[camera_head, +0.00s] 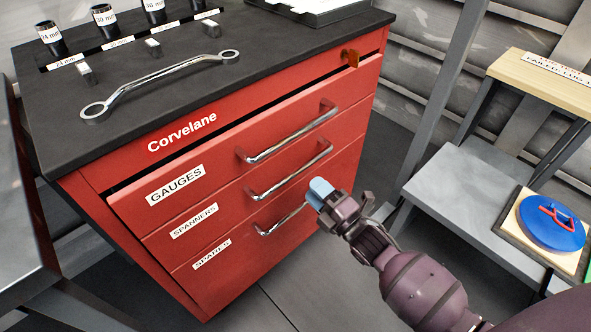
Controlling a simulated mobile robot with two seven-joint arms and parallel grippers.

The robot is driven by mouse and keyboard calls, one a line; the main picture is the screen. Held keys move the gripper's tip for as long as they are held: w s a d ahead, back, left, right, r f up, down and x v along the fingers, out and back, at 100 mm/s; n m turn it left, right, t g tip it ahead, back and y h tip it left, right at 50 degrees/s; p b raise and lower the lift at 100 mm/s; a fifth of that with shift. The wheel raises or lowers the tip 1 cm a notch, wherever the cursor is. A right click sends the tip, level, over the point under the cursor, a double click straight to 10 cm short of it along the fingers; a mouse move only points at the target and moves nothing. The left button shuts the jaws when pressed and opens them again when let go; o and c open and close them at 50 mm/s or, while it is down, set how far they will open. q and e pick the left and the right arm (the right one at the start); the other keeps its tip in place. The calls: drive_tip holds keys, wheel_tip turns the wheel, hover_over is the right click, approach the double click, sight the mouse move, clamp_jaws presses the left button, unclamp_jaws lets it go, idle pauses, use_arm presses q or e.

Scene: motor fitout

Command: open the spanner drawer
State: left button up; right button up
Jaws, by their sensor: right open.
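The spanner drawer (200,222) is the middle drawer of a red cabinet and carries a "SPANNERS" label. Its front looks flush with the drawer below. Its bar handle (290,172) is silver and fully in view. My right gripper (320,190) has light blue fingertips and is in front of the cabinet, just below and right of the handle's right end in the picture. It is open with nothing seen in it, and appears apart from the handle. It covers the right end of the bottom drawer's handle (278,222). My left gripper is out of view.
The "GAUGES" drawer (225,165) above has a dark gap along its top edge. A grey bench (470,180) with a blue disc (550,225) stands right.

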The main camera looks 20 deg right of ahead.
sight(296, 172)
drive_tip(key=shift+b+x, duration=0.45)
drive_tip(key=shift+x, duration=3.15)
drive_tip(key=shift+c, duration=0.2)
clamp_jaws()
